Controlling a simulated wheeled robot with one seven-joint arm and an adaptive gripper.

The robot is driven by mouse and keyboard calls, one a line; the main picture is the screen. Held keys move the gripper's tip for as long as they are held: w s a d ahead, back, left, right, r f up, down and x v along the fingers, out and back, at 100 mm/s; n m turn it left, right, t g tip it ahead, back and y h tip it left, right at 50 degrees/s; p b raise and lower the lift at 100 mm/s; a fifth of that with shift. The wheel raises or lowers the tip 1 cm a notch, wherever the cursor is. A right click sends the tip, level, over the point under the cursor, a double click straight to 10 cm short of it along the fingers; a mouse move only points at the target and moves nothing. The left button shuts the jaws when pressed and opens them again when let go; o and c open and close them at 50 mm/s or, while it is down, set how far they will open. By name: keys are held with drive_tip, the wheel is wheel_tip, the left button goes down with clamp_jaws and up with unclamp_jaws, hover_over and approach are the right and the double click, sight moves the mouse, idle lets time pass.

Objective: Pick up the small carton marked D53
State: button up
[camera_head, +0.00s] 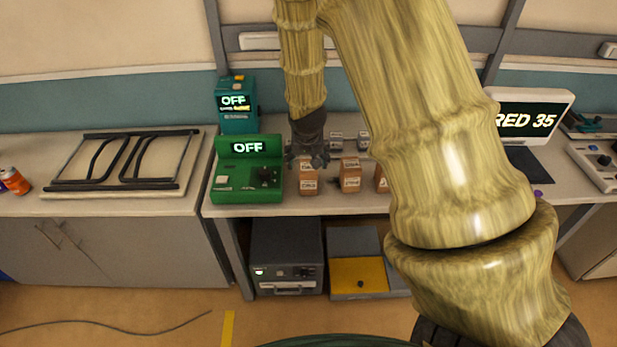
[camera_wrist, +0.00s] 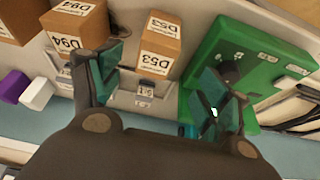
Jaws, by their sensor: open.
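The small brown carton marked D53 (camera_wrist: 159,52) stands in the middle of the wrist view, its white labels upside down there. In the head view the carton next to the green device, apparently the same one (camera_head: 308,187), is partly hidden by my gripper (camera_head: 308,158). In the wrist view my gripper (camera_wrist: 158,76) is open and empty. Its two fingers are spread wide, with the carton showing beyond the gap between them. I cannot tell whether either finger touches it.
A carton marked D94 (camera_wrist: 76,28) stands beside D53, with another brown carton (camera_wrist: 20,18) beyond it. A green device reading OFF (camera_head: 248,170) stands close on the other side. Small grey items (camera_head: 337,141) are behind the cartons. A monitor (camera_head: 533,112) stands at right.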

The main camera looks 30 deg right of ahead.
sight(309, 169)
drive_tip(key=shift+w+d+f, duration=0.2)
drive_tip(key=shift+w, duration=0.05)
drive_tip(key=shift+p+x, duration=0.8)
drive_tip(key=shift+x, duration=1.55)
drive_tip(key=shift+p+x, duration=1.1)
drive_tip(key=shift+x, duration=0.45)
drive_tip(key=shift+p+x, duration=0.3)
drive_tip(key=shift+x, duration=0.8)
drive_tip(key=shift+s+d, duration=0.1)
drive_tip(key=shift+d, duration=0.05)
drive_tip(key=c, duration=1.2)
